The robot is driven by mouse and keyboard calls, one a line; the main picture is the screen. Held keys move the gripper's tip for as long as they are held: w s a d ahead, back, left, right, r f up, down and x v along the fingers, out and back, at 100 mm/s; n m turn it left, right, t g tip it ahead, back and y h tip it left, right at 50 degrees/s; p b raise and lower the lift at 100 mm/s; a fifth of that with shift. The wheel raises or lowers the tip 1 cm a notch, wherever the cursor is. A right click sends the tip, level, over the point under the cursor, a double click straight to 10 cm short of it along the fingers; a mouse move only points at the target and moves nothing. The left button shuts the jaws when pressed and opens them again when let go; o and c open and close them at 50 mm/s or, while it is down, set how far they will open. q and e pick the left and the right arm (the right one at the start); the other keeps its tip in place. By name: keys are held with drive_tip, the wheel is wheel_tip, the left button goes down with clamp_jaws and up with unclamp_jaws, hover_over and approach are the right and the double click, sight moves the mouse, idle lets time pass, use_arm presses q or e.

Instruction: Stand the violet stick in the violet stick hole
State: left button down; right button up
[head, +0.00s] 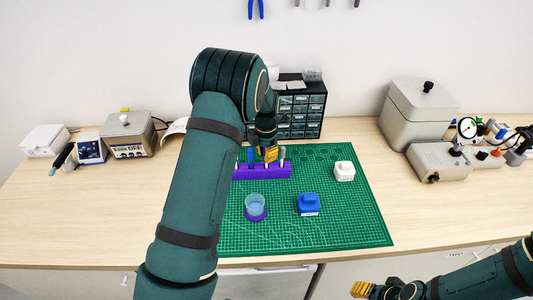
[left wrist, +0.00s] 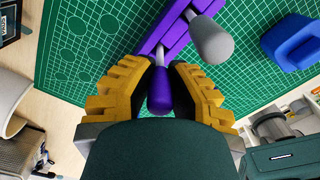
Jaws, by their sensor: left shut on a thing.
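The violet rack (head: 262,172) lies on the green mat and also shows at the top of the left wrist view (left wrist: 176,28). My left gripper (head: 270,155) is over the rack. In the left wrist view its yellow fingers (left wrist: 160,88) are shut on the violet stick (left wrist: 159,94), gripping near its violet handle. The stick's metal shaft points towards the rack; I cannot tell whether its tip is in a hole. A grey-handled stick (left wrist: 211,40) stands in the rack beside it. My right gripper (head: 361,289) is low at the right, away from the rack; its opening is unclear.
A blue stick (head: 250,155) stands in the rack left of my gripper. A drawer cabinet (head: 302,108) stands behind.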

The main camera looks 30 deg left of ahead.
use_arm(q)
drive_tip(key=shift+f, duration=0.3)
idle(0.5)
drive_tip(key=c, duration=1)
unclamp_jaws()
wheel_tip(320, 180, up, 12)
drive_tip(key=shift+r, duration=0.1)
drive_tip(key=shift+s, duration=0.1)
